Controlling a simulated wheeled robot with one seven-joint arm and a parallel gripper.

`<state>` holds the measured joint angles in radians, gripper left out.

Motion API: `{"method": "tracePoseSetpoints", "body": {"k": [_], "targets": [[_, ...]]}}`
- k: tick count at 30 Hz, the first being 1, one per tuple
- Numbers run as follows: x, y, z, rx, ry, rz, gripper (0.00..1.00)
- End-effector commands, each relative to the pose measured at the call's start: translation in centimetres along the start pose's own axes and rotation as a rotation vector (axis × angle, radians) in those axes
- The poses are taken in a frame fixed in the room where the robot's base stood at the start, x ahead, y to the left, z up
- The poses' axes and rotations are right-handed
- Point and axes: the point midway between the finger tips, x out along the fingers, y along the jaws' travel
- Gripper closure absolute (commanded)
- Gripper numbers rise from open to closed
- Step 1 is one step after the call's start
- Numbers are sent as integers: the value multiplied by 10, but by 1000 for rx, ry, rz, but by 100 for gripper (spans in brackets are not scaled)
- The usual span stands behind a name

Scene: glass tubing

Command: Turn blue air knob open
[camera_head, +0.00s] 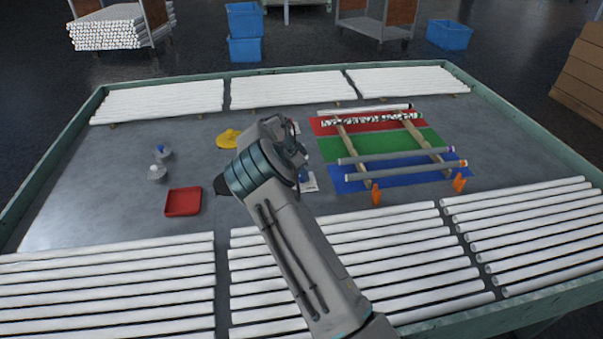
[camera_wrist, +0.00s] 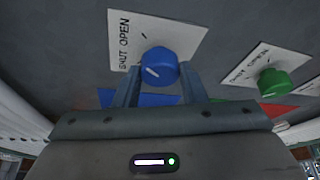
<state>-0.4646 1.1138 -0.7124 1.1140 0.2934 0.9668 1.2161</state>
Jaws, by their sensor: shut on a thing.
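The blue knob (camera_wrist: 158,66) sits on a white plate (camera_wrist: 123,30) printed SHUT and OPEN. A white line on the knob's face lies slanted, and a short black mark shows on the plate beyond the knob. My gripper (camera_wrist: 160,80) has one finger on each side of the blue knob and is shut on it. In the head view my arm covers most of the gripper, and only part of a white plate (camera_head: 310,184) shows beside it.
A green knob (camera_wrist: 273,82) on its own SHUT/OPEN plate stands to the right in the wrist view. A wooden rack with tubes (camera_head: 395,162) stands over coloured mats at right. A red tray (camera_head: 183,202) and yellow object (camera_head: 228,138) lie left. White tubes line the table's front and back.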

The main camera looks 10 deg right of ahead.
Motion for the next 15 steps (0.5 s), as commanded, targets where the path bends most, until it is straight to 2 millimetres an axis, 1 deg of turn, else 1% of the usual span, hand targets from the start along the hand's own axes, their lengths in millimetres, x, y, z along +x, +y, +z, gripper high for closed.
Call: {"method": "tracePoseSetpoints", "body": {"k": [7,15], "targets": [[0,-2,1,94,-1,38,85],[0,-2,1,130,-2,51,85]]}}
